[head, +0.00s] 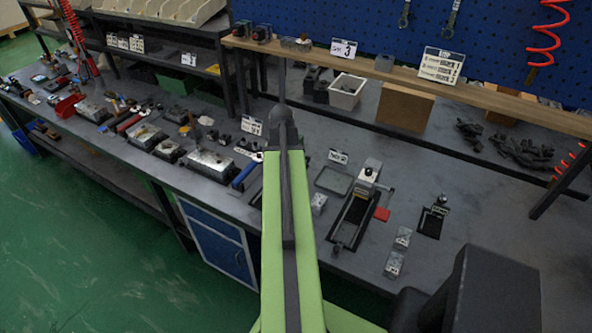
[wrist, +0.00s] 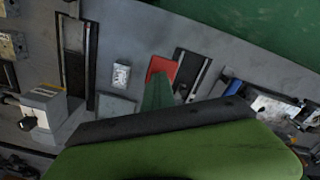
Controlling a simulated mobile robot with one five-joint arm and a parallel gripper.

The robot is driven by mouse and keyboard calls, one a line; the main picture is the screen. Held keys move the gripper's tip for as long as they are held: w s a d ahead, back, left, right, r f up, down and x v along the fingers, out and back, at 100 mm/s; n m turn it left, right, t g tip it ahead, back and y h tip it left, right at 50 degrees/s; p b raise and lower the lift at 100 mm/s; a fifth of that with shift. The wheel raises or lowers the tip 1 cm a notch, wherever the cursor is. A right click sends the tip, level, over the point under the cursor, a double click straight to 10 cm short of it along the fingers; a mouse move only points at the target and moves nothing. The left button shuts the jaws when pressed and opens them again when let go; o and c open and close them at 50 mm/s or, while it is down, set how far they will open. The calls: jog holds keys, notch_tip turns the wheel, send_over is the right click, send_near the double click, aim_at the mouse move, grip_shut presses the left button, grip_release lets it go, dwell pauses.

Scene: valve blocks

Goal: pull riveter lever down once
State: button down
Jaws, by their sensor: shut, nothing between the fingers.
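A bench device with a light grey head (head: 369,172) and a long black bed (head: 352,222) stands right of my arm in the head view. The same device shows in the wrist view, with its grey head (wrist: 45,102) at the left. I cannot tell whether it is the riveter, and no lever is clear. My gripper (head: 282,78) is shut and empty at the far end of my green arm. It appears high over the bench, apart from this device. My arm hides the bench behind it.
A smaller black device (head: 432,220) and small metal blocks (head: 399,245) stand further right. An empty tray (head: 333,181) lies near the arm. Tools and parts crowd the bench at left. A wooden shelf (head: 470,97) and blue pegboard are behind.

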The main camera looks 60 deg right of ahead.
jog(key=shift+f+b, duration=4.65)
jog(key=shift+f, duration=0.3)
notch_tip(320, 180, up, 17)
jog(key=p, duration=1.7)
jog(key=shift+r, duration=0.2)
jog(key=w+a+f+n+b, duration=0.3)
jog(key=w+a, duration=0.6)
jog(key=a, duration=0.1)
jog(key=w+a+f+n+b, duration=0.2)
jog(key=w+a+f+b, duration=0.1)
jog(key=w+a, duration=0.65)
jog(key=w+a+f+n+b, duration=0.1)
jog(key=a+f+n+b, duration=0.1)
jog(key=a, duration=1.3)
jog(key=w+a+f+n+b, duration=0.2)
jog(key=a+n, duration=0.3)
jog(key=a, duration=1)
jog(key=shift+f+b, duration=0.65)
jog(key=shift+f, duration=0.2)
